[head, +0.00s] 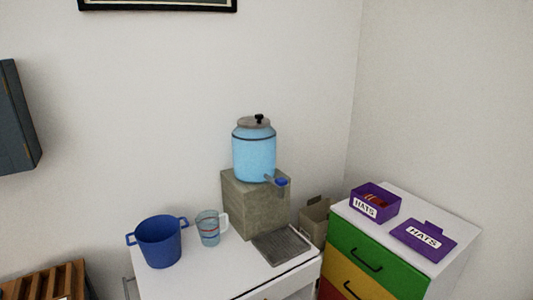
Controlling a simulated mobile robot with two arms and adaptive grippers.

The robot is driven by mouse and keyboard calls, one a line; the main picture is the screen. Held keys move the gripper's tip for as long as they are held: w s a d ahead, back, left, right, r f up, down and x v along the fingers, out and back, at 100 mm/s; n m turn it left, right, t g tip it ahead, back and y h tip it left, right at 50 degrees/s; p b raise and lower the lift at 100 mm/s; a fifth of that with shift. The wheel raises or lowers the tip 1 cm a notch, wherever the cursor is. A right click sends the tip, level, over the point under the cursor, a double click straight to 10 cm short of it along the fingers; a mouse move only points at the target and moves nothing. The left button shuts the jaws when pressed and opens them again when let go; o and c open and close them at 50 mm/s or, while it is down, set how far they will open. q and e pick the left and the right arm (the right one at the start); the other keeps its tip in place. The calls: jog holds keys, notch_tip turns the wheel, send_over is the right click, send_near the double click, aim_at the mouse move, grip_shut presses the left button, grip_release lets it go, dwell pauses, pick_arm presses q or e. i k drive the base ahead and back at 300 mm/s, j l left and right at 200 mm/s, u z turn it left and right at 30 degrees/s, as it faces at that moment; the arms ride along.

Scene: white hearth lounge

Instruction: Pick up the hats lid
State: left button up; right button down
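The purple hats lid (424,236) lies flat on the white top of the drawer unit at the right. It has a white label reading HATS and a small tab at its far edge. The open purple hats box (375,201) stands to its left and slightly farther back, with red and orange contents showing. The lid and the box are apart. Neither of my grippers shows in the head view.
The drawer unit (365,252) has green, yellow and red fronts with dark handles. On the white table (205,270) are a blue pot (159,243), a measuring jug (208,229), a drip tray (282,245) and a blue dispenser (254,153) on a stone block (255,207). A cardboard box (314,219) stands between.

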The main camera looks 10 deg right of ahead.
aim_at(428, 239)
jog(key=z, duration=1.5)
